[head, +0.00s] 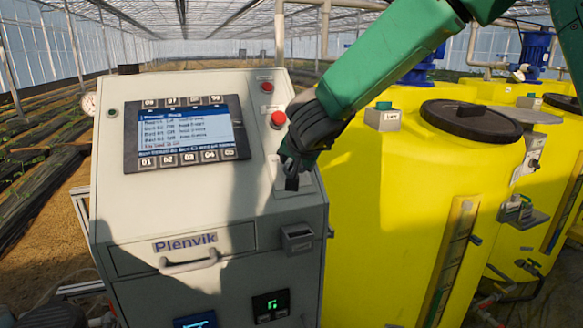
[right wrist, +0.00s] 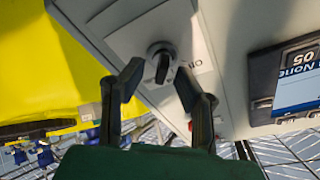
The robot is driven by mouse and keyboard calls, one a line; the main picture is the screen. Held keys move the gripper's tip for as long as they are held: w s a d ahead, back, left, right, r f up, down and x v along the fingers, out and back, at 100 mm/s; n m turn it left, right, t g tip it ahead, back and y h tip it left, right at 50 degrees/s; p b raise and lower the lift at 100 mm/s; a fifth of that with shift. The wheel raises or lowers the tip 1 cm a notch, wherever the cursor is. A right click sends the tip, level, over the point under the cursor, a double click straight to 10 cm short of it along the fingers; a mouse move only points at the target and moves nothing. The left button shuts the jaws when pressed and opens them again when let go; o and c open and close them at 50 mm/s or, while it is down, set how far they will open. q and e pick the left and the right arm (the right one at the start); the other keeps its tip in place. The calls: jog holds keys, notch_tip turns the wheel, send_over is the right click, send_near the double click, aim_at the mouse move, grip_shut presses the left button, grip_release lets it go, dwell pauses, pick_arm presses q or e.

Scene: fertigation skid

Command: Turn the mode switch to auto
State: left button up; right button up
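I cannot tell whether either finger touches the knob. In the head view my right gripper (head: 291,175) is at the right side of the grey control cabinet (head: 130,225) and hides most of the switch; part of its light plate (head: 305,186) shows. My left gripper is in neither view.
Red buttons (head: 278,118) sit above the switch on the cabinet face. A lit screen (head: 190,132) with keys is to their left. A grey box (head: 297,238) juts out below. Yellow tanks (head: 390,220) with black lids stand close on the right.

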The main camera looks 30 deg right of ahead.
jog(key=shift+w+d+f, duration=0.5)
jog(key=shift+d, duration=0.05)
jog(key=shift+a+r, duration=0.1)
jog(key=shift+a, duration=0.25)
jog(key=shift+a+r, duration=0.1)
jog(key=shift+a, duration=0.25)
grip_shut()
jog(key=shift+s, duration=0.1)
jog(key=shift+d, duration=0.2)
jog(key=shift+r+p, duration=0.15)
jog(key=shift+p, duration=0.3)
jog(key=shift+m, duration=0.6)
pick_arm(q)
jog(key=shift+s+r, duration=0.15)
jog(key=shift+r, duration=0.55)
